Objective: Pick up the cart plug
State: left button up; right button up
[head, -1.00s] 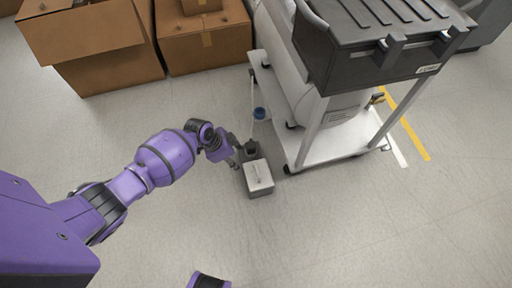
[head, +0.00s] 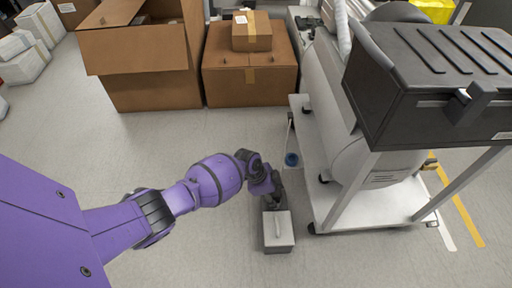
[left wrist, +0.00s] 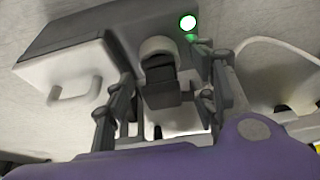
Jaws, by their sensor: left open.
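The cart plug (left wrist: 160,82) is a dark block with a pale round collar, seated at the face of a grey floor box. This box (left wrist: 120,28) has a white cover with a handle and a lit green light (left wrist: 188,22). My left gripper (left wrist: 168,98) is open, with one finger on each side of the plug; I cannot tell whether they touch it. In the head view, the box (head: 278,232) stands on the floor beside the cart, and my left gripper (head: 272,198) is at its far end, hiding the plug. My right gripper is out of view.
A white wheeled cart (head: 365,212) with a tank and black case (head: 430,80) stands close to the right of the box. Cardboard boxes (head: 250,85) stand behind. Floor left of the box is clear.

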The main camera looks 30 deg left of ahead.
pick_arm(q)
jog(key=shift+w+r, duration=0.3)
jog(key=shift+c, duration=0.3)
jog(key=c, duration=1.1)
jog(key=shift+c, duration=0.6)
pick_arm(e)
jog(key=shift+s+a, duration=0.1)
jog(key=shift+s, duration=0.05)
pick_arm(q)
jog(key=shift+r, duration=0.15)
